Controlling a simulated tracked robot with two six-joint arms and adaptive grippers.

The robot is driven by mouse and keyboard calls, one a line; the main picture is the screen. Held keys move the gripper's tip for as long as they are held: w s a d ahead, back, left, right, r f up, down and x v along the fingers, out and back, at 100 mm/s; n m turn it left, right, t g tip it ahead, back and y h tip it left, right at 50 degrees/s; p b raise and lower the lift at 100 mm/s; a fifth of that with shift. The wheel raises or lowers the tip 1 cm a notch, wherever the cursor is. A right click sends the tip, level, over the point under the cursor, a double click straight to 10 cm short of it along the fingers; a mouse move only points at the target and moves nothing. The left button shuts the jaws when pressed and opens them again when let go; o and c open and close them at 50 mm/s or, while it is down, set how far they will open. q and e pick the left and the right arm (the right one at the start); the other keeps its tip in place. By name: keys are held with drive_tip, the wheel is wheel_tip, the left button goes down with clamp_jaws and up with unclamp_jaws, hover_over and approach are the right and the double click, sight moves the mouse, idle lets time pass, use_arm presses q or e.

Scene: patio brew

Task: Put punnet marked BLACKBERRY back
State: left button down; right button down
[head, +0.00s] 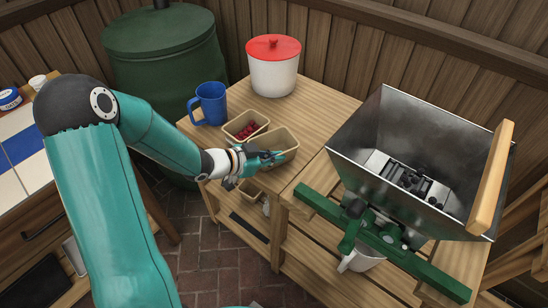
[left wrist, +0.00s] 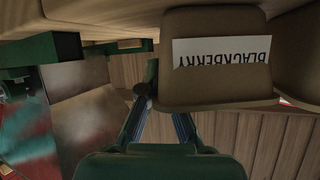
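A tan punnet (head: 284,138) stands near the front left edge of the wooden table, right of a punnet of red berries (head: 237,131). My left gripper (head: 270,157) is at its front side and overlaps it. In the left wrist view, a punnet marked BLACKBERRY (left wrist: 215,90) shows close up, its white label upside down. My left gripper's fingers (left wrist: 160,98) reach its lower left part. One fingertip is hidden behind the punnet, so I cannot tell whether they grip it. My right gripper is not in view.
A metal hopper (head: 420,130) with a green frame is at the right. A small tan container (head: 251,190) sits below the tabletop. The tabletop right of the punnets is clear.

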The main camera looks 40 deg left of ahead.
use_arm(q)
drive_tip(key=c, duration=1.3)
unclamp_jaws()
drive_tip(key=shift+r, duration=0.1)
drive_tip(key=p+v, duration=0.2)
drive_tip(key=v, duration=1)
drive_tip(key=shift+p, duration=0.3)
drive_tip(key=shift+s, duration=0.1)
